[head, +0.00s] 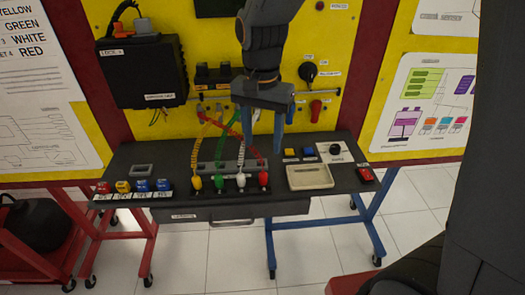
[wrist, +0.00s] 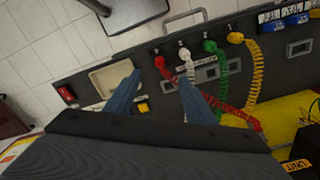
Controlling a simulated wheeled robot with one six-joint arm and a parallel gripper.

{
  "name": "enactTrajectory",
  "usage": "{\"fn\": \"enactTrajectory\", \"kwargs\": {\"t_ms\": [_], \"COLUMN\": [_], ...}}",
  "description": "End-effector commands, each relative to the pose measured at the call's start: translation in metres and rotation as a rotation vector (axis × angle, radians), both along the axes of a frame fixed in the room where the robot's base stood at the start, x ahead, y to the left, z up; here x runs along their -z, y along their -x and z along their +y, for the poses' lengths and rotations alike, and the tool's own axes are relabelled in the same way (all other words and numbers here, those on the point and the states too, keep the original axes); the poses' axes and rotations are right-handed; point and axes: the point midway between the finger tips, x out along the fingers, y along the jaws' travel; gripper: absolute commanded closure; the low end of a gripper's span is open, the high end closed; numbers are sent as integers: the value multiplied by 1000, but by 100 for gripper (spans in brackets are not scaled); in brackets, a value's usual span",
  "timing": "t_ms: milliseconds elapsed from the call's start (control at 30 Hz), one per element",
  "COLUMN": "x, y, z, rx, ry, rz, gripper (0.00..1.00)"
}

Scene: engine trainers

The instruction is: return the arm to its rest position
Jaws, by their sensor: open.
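My gripper (head: 262,128) hangs from the arm above the back of the bench, its two blue fingers apart with nothing between them. In the wrist view the gripper's fingers (wrist: 155,95) also stand apart and empty, over the bench between the cream tray and the plug row. My dark arm (head: 265,45) reaches down in front of the yellow panel. No held object shows in either view.
The dark bench (head: 130,160) carries yellow, green, white and red plugs with coiled cables, a cream tray (head: 310,177), and a red block (head: 366,175) at right. Small coloured blocks (head: 133,186) sit at left. A yellow panel (head: 350,60) with a black box (head: 143,72) stands behind.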

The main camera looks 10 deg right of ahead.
Motion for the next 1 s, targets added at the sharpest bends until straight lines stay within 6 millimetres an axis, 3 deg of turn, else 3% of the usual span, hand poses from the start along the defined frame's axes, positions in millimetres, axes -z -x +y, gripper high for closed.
{"fn": "enactTrajectory", "kwargs": {"t_ms": [200, 400, 567, 800, 1000], "x": [-19, -18, 10, 65, 83], "y": [0, 1, 13, 53, 73], "z": [0, -3, -39, -107, -128], "rx": [0, -8, -113, -376, -493], "ry": [0, -1, -8, 4, 22], "rz": [0, 0, -27, -94, -123], "gripper": [51, 51, 51, 51, 51]}}
